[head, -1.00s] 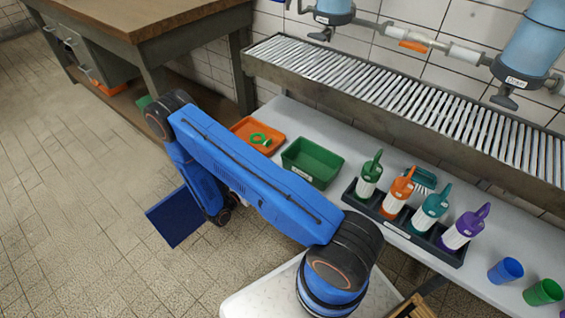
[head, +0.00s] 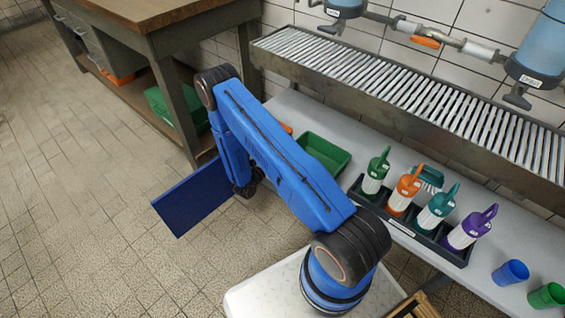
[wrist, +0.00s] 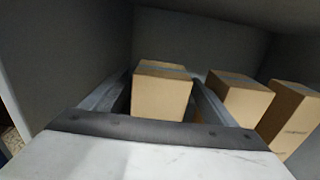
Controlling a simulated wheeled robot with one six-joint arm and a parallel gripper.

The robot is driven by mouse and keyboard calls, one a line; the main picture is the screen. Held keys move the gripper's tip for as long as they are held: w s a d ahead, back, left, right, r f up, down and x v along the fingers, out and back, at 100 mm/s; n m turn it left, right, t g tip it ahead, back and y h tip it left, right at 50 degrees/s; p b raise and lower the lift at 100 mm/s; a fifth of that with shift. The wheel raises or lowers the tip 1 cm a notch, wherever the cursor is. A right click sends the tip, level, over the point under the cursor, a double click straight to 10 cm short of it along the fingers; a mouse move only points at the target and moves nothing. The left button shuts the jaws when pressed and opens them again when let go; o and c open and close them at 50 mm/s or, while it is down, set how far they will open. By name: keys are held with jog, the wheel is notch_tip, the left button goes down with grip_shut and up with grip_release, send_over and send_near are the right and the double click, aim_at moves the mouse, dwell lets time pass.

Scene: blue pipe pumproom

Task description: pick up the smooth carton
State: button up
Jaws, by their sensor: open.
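In the wrist view, three brown cartons stand side by side in a dark grey-walled space. The left carton (wrist: 162,96) has a plain front and a grey tape strip on top. The middle carton (wrist: 238,98) is turned at an angle and also has tape on top. The right carton (wrist: 294,118) has a small dark mark on its face and is cut off by the frame edge. I cannot tell by texture which is the smooth one. My gripper (wrist: 160,80) is open, its fingers on either side of the left carton; contact cannot be told. The head view hides my gripper.
Grey walls (wrist: 70,60) rise close around the cartons. In the head view, a dark blue panel (head: 195,198) stands beside my arm. A white table (head: 400,150) holds a green bin (head: 325,153) and a rack of bottles (head: 400,228). A wooden bench (head: 150,20) is behind.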

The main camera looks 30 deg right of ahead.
jog(key=shift+x, duration=2.8)
jog(key=shift+s, duration=0.1)
jog(key=c, duration=1.6)
